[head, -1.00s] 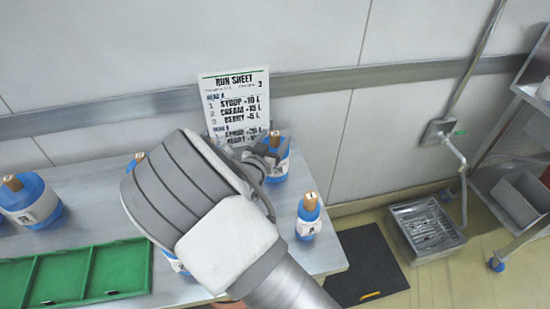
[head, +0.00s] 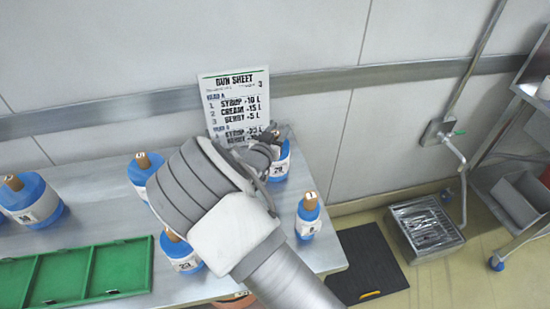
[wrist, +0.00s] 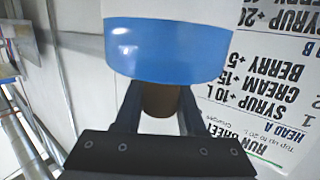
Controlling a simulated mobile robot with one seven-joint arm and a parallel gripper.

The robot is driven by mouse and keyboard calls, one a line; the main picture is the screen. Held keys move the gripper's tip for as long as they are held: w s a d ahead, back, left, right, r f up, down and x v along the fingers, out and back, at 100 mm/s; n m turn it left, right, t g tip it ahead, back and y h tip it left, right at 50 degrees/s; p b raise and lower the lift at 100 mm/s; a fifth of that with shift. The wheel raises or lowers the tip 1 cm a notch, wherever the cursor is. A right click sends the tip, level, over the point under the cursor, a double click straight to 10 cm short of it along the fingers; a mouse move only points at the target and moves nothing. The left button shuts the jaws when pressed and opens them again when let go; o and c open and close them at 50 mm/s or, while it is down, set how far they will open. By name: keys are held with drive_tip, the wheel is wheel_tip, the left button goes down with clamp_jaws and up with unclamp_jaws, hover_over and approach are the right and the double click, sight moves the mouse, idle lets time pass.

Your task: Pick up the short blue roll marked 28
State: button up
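The short blue roll (head: 282,164) with a label that seems to read 28 stands on the metal table's back right, beside the run sheet. Part of it is hidden behind my gripper (head: 268,146). In the wrist view, the roll's blue side (wrist: 165,50) is close ahead, and its brown core (wrist: 160,100) sits between the two fingers of my gripper (wrist: 160,110). The fingers lie very near the core on both sides. I cannot tell whether they touch it. The roll does not look lifted.
Other blue rolls stand at the right edge (head: 308,216), the front (head: 180,252), behind my arm (head: 142,172) and at far left (head: 30,200). A green tray (head: 90,270) lies at front left. The run sheet (head: 236,104) stands at the back near the wall.

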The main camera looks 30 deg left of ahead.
clamp_jaws()
idle(0.9)
drive_tip(key=shift+r, duration=0.1)
